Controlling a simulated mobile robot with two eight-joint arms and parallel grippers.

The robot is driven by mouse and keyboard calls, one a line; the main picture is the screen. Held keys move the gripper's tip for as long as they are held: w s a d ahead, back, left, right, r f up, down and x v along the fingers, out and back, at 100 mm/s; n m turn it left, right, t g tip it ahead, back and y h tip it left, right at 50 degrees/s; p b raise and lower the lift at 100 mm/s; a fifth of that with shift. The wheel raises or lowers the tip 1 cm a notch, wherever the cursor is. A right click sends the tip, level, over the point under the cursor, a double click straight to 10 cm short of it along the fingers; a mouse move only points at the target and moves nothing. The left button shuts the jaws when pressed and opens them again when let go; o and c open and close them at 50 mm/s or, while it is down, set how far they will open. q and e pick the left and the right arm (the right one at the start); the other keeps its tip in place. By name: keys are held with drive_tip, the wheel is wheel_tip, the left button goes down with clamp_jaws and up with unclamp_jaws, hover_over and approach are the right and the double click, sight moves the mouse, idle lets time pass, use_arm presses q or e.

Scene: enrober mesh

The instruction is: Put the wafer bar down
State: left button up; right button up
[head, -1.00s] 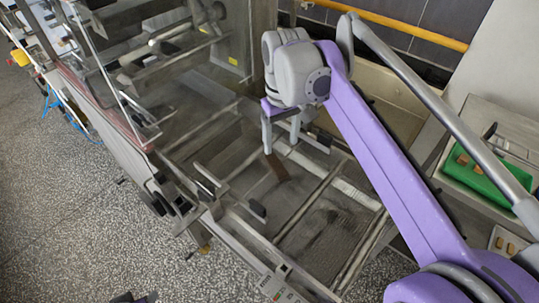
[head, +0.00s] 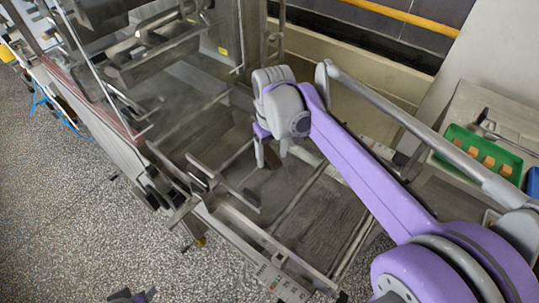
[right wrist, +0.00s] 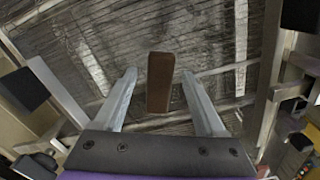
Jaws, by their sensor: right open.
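The brown wafer bar (right wrist: 160,82) shows in the right wrist view, between and just beyond the tips of my right gripper's fingers. It appears to lie on the grey mesh (right wrist: 85,62), with a gap to each finger. My right gripper (right wrist: 160,88) is open. In the head view my right gripper (head: 271,157) is low over the mesh belt (head: 318,215), and I cannot make out the bar there. A small dark and purple part of my left gripper (head: 130,297) shows at the bottom edge; its jaws are not clear.
A green tray (head: 456,160) with several light brown bars stands on the right-hand counter, with a blue object (head: 533,182) beside it. Metal rails (head: 225,185) and a frame surround the mesh. A control panel (head: 282,284) is at the machine's front corner.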

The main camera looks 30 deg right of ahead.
drive_tip(key=c, duration=1.1)
drive_tip(key=shift+r, duration=0.1)
